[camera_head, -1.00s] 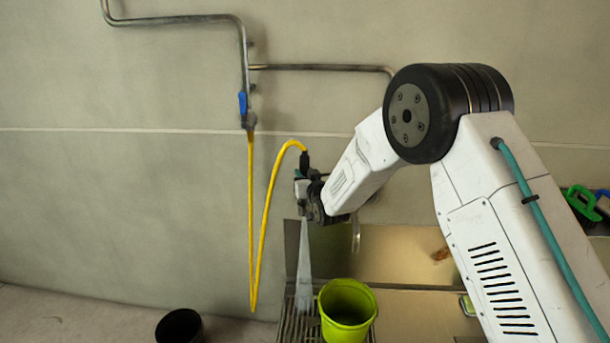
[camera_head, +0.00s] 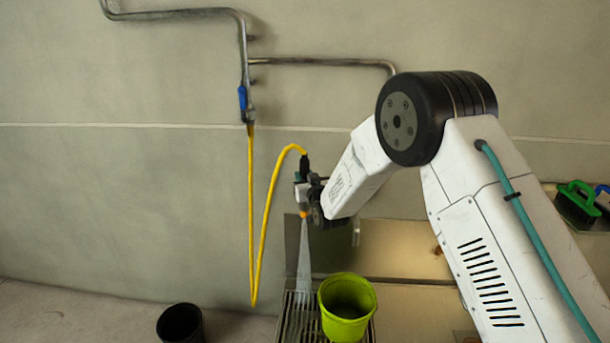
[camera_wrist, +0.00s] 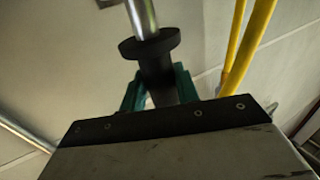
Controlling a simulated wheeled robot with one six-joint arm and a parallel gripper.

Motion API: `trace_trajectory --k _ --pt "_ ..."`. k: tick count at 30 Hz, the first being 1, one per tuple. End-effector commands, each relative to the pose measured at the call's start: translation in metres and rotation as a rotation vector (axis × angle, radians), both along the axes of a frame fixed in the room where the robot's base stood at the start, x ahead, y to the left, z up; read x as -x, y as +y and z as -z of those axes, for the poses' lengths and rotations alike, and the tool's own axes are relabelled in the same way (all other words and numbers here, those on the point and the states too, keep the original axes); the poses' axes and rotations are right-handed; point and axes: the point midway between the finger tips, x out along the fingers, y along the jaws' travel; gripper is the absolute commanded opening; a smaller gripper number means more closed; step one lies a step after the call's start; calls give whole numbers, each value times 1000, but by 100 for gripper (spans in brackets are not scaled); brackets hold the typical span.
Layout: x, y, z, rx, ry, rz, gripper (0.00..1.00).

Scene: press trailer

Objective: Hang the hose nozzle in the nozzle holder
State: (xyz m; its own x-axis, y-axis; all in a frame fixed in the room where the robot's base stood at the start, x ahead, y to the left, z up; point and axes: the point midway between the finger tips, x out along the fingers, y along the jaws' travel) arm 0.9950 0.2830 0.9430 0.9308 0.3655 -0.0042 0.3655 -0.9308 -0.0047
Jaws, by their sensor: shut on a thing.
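The hose nozzle (camera_head: 304,213), with an orange tip, hangs roughly upright in front of the wall, with a pale spray cone below it. The yellow hose (camera_head: 265,222) runs from its dark top, down in a loop and up to the blue-handled valve. My gripper (camera_head: 304,189) is shut on the nozzle. In the wrist view, the green fingers of my gripper (camera_wrist: 158,88) close around the nozzle's black body (camera_wrist: 150,47), which has a wide collar and a metal tube above it. I cannot make out the nozzle holder; my arm covers part of the wall.
A lime-green bucket (camera_head: 347,325) stands on a floor grate (camera_head: 298,322), right of the spray. A black bucket (camera_head: 181,323) is at lower left. Metal pipes (camera_head: 320,62) and the blue valve handle (camera_head: 242,98) are on the wall. A green brush (camera_head: 577,203) lies at far right.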

Motion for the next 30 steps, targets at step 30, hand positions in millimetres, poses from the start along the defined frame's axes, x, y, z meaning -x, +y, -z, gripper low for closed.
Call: trace_trajectory --k 30 --pt "0 0 29 0 -1 0 8"
